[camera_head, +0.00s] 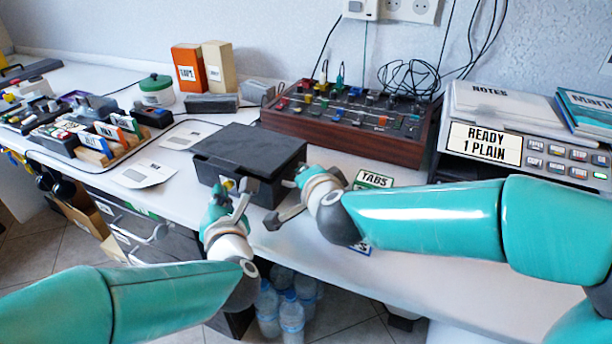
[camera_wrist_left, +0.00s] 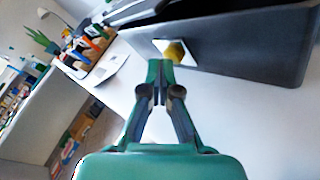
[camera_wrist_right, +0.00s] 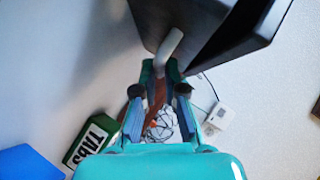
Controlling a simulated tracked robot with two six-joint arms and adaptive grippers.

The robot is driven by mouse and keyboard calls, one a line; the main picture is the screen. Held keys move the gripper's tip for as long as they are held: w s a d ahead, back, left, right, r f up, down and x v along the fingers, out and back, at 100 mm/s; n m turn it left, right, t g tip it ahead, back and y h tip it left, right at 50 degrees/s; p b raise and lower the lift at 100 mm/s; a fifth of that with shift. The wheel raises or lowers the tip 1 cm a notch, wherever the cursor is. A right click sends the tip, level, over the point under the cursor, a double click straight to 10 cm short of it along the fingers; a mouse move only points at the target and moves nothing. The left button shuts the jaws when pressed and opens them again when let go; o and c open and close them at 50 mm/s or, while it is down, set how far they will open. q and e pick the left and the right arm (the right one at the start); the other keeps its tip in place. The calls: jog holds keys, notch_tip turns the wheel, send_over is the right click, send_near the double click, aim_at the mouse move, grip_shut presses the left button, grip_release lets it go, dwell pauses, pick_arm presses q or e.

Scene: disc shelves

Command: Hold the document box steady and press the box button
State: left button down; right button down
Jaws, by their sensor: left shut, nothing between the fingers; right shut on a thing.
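The dark grey document box (camera_head: 248,150) sits closed on the white desk. Its box button (camera_wrist_left: 175,52) is yellow on a pale plate on the front face; in the head view it is partly hidden behind my left gripper (camera_head: 226,190). The left gripper's fingertips (camera_wrist_left: 158,78) are together and empty, just in front of and slightly below the button; contact cannot be told. My right gripper (camera_head: 298,182) is at the box's right side. In the right wrist view its fingers (camera_wrist_right: 160,72) are shut on a pale handle (camera_wrist_right: 170,45) on the box.
A wooden control panel (camera_head: 345,138) with knobs and cables stands behind the box. A green TABS box (camera_head: 374,179) lies right of my right gripper. Paper slips (camera_head: 146,173) and a card tray (camera_head: 112,155) are to the left. A READY machine (camera_head: 487,143) stands far right.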

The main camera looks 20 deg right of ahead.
pick_arm(q)
jog(key=shift+s, duration=0.1)
pick_arm(e)
jog(key=shift+f, duration=0.15)
pick_arm(q)
jog(key=shift+s+a, duration=0.2)
jog(key=shift+a, duration=0.1)
dwell(0.4)
jog(key=shift+s+a, duration=2.1)
jog(key=shift+a, duration=0.05)
pick_arm(e)
jog(key=c, duration=1.2)
grip_release()
jog(key=shift+c, duration=0.2)
jog(key=shift+o, duration=0.3)
